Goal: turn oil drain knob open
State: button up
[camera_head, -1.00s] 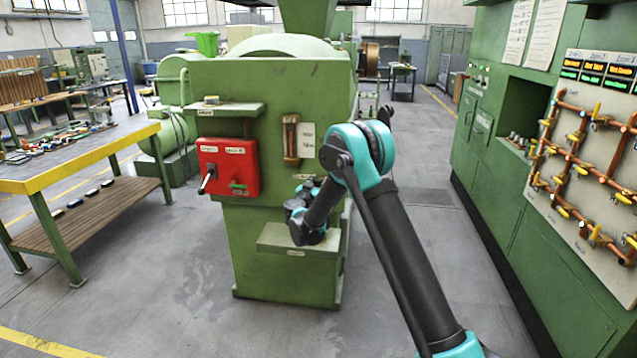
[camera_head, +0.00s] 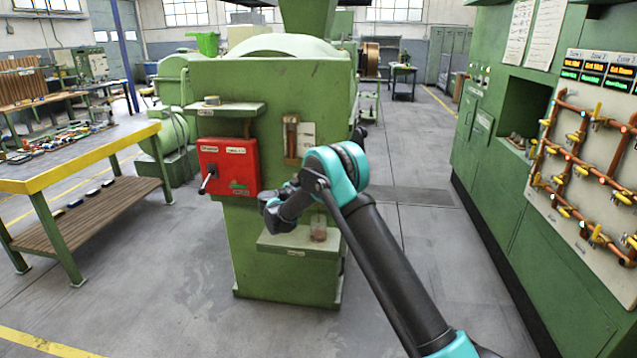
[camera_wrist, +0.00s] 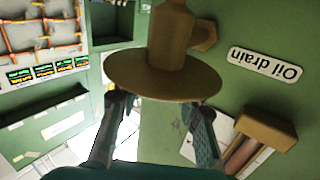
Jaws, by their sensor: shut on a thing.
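The oil drain knob (camera_wrist: 165,83) is a round brown disc on a brown stem with a loop-like side piece. In the wrist view it is at the top middle, beside the upside-down "Oil drain" label (camera_wrist: 265,63) on the green wall. My gripper (camera_wrist: 157,101) is shut on the disc, one finger at each side of its rim. In the head view my gripper (camera_head: 275,210) is at the front of the green machine (camera_head: 280,120); its fingertips and the knob cannot be made out there.
A small jar with brown contents (camera_head: 318,228) stands on the machine's low green ledge (camera_head: 285,240). A red switch box (camera_head: 228,167) is left of my gripper, a gauge (camera_head: 291,137) above. A cabinet with a pipe panel (camera_head: 585,170) stands right; the floor between is clear.

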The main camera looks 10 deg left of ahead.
jog(key=o, duration=1.2)
jog(key=shift+s+a, duration=0.1)
jog(key=v, duration=1.1)
jog(key=shift+s+a, duration=0.2)
jog(key=shift+s, duration=0.15)
